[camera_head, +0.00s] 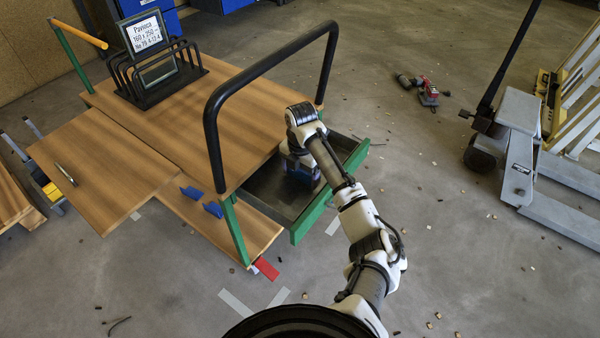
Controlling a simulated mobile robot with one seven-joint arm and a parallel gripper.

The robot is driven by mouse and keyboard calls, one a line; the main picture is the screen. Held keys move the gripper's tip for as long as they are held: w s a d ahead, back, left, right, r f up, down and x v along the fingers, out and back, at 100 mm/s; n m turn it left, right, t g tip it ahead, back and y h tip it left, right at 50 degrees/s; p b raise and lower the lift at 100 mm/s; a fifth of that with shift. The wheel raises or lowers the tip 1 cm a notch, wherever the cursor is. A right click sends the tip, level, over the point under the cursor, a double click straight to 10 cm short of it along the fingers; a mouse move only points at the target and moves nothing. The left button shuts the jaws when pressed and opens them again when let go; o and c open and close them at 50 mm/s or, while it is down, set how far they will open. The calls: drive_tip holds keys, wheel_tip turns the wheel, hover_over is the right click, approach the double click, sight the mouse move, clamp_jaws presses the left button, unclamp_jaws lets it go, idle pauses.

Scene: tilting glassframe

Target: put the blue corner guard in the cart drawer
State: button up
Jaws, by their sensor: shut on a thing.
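The cart's green-fronted drawer (331,192) is pulled open on the right side of the wooden cart, and its dark tray looks empty on the near left. My gripper (300,172) points down over the far part of the drawer. It is shut on a blue corner guard (308,176), which shows only as a small blue patch at the fingers. I cannot tell whether the guard touches the drawer floor. Two more blue corner guards, one on the left (191,192) and one on the right (213,209), lie on the lower wooden shelf.
A black handle bar (213,130) arches over the cart beside my arm. A black rack (158,85) with a sign stands on the cart top (210,120). A pallet jack (515,140) stands at right. A red power tool (428,92) lies on the floor.

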sight(301, 179)
drive_tip(key=shift+f, duration=0.2)
drive_tip(key=o, duration=0.9)
drive_tip(key=shift+r, duration=0.1)
wheel_tip(301, 179, up, 12)
drive_tip(key=shift+w+r+p, duration=0.15)
drive_tip(key=shift+p, duration=0.25)
